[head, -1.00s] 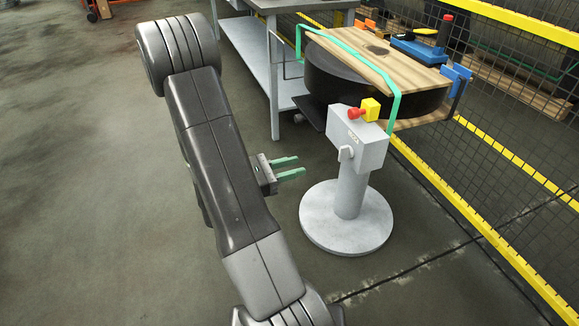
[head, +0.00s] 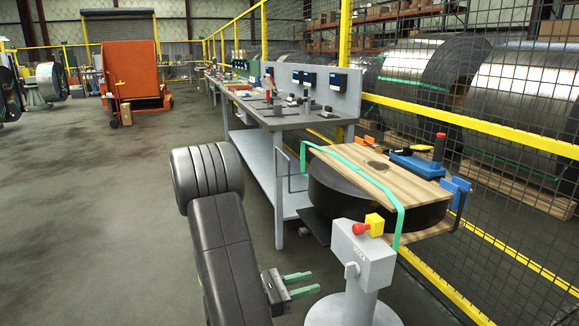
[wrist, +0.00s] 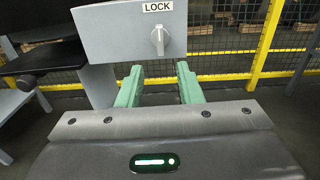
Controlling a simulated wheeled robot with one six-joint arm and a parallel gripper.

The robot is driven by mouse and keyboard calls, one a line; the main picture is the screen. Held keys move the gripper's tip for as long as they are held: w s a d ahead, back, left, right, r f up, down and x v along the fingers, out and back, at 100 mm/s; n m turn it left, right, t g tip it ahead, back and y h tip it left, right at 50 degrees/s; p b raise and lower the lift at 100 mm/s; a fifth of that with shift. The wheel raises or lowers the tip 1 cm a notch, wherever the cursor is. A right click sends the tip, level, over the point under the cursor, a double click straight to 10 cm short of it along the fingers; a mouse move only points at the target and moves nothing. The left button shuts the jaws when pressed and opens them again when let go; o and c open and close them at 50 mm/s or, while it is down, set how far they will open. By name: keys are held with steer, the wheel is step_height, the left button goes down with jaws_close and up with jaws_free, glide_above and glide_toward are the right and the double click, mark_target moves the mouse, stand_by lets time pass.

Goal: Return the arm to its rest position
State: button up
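My gripper (head: 301,284) has green fingers and is open and empty, with a clear gap between them. It is beside the grey pedestal box (head: 363,254), to its left in the head view. In the wrist view, my gripper (wrist: 159,80) points toward that box (wrist: 128,40), which bears a LOCK label (wrist: 158,7) and a grey knob (wrist: 158,41).
A dark coil (head: 345,192) with a wooden board (head: 378,172) and green strap stands behind the pedestal. A red button (head: 362,229) tops the box. A workbench (head: 258,111) is behind and a yellow-framed mesh fence (head: 470,128) runs along the right. Open floor (head: 110,200) lies left.

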mark_target(346, 271)
steer(key=b+x, duration=0.1)
steer(key=x, duration=0.9)
steer(key=shift+d, duration=0.35)
steer(key=shift+w, duration=0.15)
steer(key=p+v, duration=0.2)
steer(key=v, duration=1.2)
steer(key=b+x, duration=0.2)
steer(key=x, duration=1.2)
steer(key=shift+d+f, duration=0.1)
steer(key=shift+d, duration=0.15)
steer(key=shift+a+f+m+b, duration=0.1)
steer(key=shift+f+m+b, duration=0.15)
steer(key=shift+m+b, duration=0.45)
steer(key=shift+a+r+m+b, duration=0.1)
steer(key=shift+r+m+b, duration=0.05)
steer(key=shift+m+b, duration=1.95)
steer(key=shift+r+m+b, duration=0.15)
steer(key=shift+m+b, duration=1.65)
steer(key=shift+m, duration=0.5)
steer(key=shift+r, duration=0.1)
